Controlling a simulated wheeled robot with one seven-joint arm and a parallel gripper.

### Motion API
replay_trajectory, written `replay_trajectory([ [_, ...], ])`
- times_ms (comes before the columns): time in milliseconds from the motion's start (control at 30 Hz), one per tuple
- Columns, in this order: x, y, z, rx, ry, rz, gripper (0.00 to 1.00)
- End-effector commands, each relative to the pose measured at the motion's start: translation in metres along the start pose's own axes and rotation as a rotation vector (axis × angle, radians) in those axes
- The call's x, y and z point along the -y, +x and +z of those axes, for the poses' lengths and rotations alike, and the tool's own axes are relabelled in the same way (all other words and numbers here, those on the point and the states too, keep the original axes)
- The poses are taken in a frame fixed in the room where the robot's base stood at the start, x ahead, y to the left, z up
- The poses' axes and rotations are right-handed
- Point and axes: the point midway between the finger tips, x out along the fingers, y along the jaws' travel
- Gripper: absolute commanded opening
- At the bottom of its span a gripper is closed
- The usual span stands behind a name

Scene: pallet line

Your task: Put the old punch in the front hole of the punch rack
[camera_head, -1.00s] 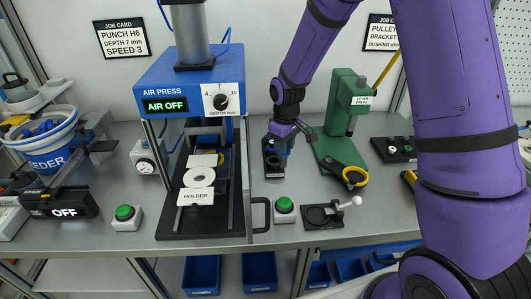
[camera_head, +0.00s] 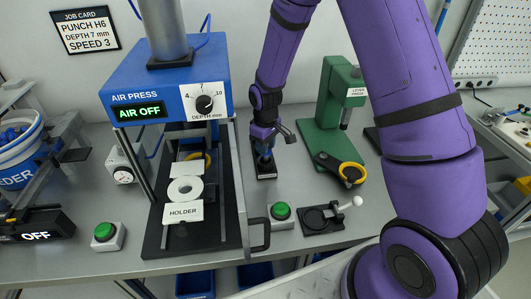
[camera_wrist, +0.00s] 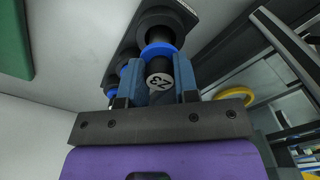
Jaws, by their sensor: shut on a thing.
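The punch rack (camera_head: 266,173) is a small black block on the bench, right of the air press. My gripper (camera_head: 264,154) is over it, pointing down. In the wrist view my gripper (camera_wrist: 161,88) is shut on the old punch (camera_wrist: 159,72), which has a dark body, a blue collar and a pale end mark that looks like 23. Its far end meets or lies just in front of a round opening of the rack (camera_wrist: 128,62); I cannot tell how deep it sits. More blue parts show beside the left finger. In the head view my gripper hides most of the punch.
The air press (camera_head: 168,92), reading AIR OFF, stands close on the left with its holder (camera_head: 183,212). The green lever press (camera_head: 328,120) is on the right. A green button (camera_head: 281,211) and a small black fixture with a white-knobbed lever (camera_head: 322,217) lie in front.

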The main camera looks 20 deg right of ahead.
Motion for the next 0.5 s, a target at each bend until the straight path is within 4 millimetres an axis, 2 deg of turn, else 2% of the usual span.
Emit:
replay_trajectory([
  [233,0.0,0.03,0.0,0.001,0.0,-0.001,0.0],
  [500,0.0,0.031,0.0,0.0,0.0,0.0,0.0],
])
